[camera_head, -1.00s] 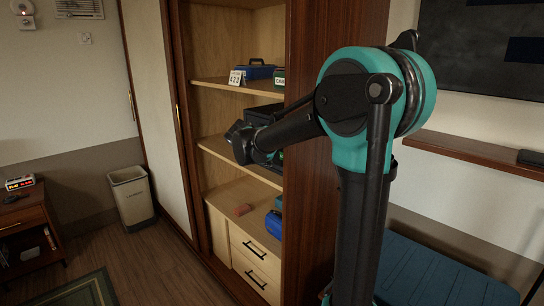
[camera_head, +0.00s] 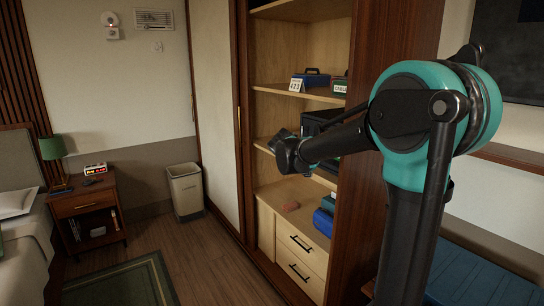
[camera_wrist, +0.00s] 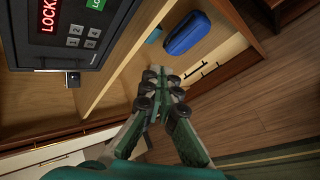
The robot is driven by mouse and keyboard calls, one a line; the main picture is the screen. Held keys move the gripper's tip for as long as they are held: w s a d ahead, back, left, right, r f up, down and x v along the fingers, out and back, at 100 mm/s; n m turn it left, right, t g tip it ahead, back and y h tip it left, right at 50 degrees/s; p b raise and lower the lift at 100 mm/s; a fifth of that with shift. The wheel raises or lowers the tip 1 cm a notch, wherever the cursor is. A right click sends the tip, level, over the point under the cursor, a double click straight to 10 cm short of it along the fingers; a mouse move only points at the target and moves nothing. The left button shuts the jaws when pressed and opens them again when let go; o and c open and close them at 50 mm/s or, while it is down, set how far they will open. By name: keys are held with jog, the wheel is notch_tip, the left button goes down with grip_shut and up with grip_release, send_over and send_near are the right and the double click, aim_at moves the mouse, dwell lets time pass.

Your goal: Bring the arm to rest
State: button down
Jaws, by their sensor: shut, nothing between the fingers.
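My arm reaches from the right of the head view toward the open wooden cabinet. My gripper (camera_head: 285,152) is in front of its shelves, small and dark in that view. In the wrist view my gripper (camera_wrist: 165,82) has its fingers drawn together, with nothing held between them. A black safe (camera_wrist: 75,28) with a red display and keypad is at the upper left of the wrist view. In the head view the safe (camera_head: 318,122) is partly hidden behind my arm. I see no contact between the fingers and the shelves.
Drawers (camera_head: 300,262) are below. A bin (camera_head: 185,190), nightstand (camera_head: 88,208) and bed (camera_head: 25,240) are left. The floor (camera_head: 215,265) before the cabinet is clear.

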jog(key=s+d+f+m+g+y, duration=0.1)
jog(key=s+d+f+m, duration=0.1)
jog(key=s+f+m, duration=0.2)
jog(key=s+d+f+m+g+y, duration=0.1)
jog(key=s+f+m, duration=0.4)
jog(key=s+f, duration=0.5)
jog(key=s+d+f+m+g+y, duration=0.2)
jog(key=s+f, duration=0.5)
jog(key=s, duration=1.2)
jog(key=m+y, duration=0.1)
jog(key=m, duration=0.1)
jog(key=shift+s+d+f+m, duration=0.3)
jog(key=shift+d+m, duration=0.05)
jog(key=shift+m, duration=0.05)
